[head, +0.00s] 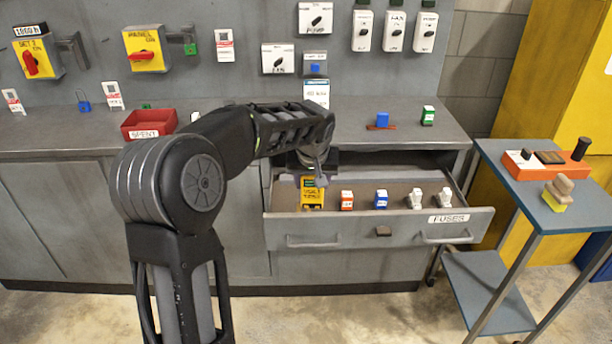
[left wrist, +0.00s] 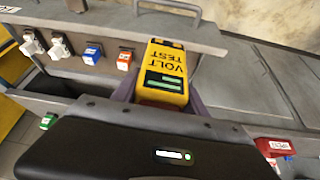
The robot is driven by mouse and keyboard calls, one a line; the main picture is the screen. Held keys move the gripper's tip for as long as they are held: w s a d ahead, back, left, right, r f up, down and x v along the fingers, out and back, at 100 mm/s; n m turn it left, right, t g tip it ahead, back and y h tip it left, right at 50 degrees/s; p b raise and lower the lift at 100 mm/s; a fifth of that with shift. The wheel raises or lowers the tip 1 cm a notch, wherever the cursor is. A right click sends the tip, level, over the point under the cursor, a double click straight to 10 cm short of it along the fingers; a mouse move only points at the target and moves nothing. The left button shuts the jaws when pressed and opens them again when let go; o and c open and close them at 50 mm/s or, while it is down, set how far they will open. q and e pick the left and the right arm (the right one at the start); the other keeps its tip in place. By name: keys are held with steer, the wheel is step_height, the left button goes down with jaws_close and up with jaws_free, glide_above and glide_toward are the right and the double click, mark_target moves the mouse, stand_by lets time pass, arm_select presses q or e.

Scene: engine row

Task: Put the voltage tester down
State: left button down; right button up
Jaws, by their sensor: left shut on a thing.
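The voltage tester (head: 312,196) is a yellow block with dark lettering, upright in the left part of the open drawer labelled FUSES (head: 345,229). It also shows in the left wrist view (left wrist: 165,72), with VOLT TEST on its face and green-lit panels. My left gripper (head: 313,181) comes down from above and is shut on the tester, with a finger on each side. I cannot tell whether the tester's base touches the drawer floor. My right gripper is not in view.
In the drawer, right of the tester, are an orange-and-white fuse (head: 347,200), a blue-and-white fuse (head: 381,199) and white pieces (head: 415,198). A red SPENT tray (head: 149,124) sits on the counter (head: 70,132). A blue-topped cart (head: 585,203) stands at right.

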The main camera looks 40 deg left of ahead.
arm_select(q)
steer(key=s+d+f+m+h+b, duration=0.1)
steer(key=d+f+m, duration=0.1)
steer(key=d, duration=0.5)
steer(key=s+d+f+m+h, duration=0.1)
steer(key=s+d+f+m, duration=0.1)
steer(key=d+f, duration=0.3)
steer(key=s+d+f+m+b, duration=0.1)
steer(key=s+d+f+m, duration=0.1)
steer(key=d, duration=0.8)
steer(key=shift+f+m+t+h+b, duration=0.3)
steer(key=shift+f+h, duration=0.1)
steer(key=shift+f, duration=0.5)
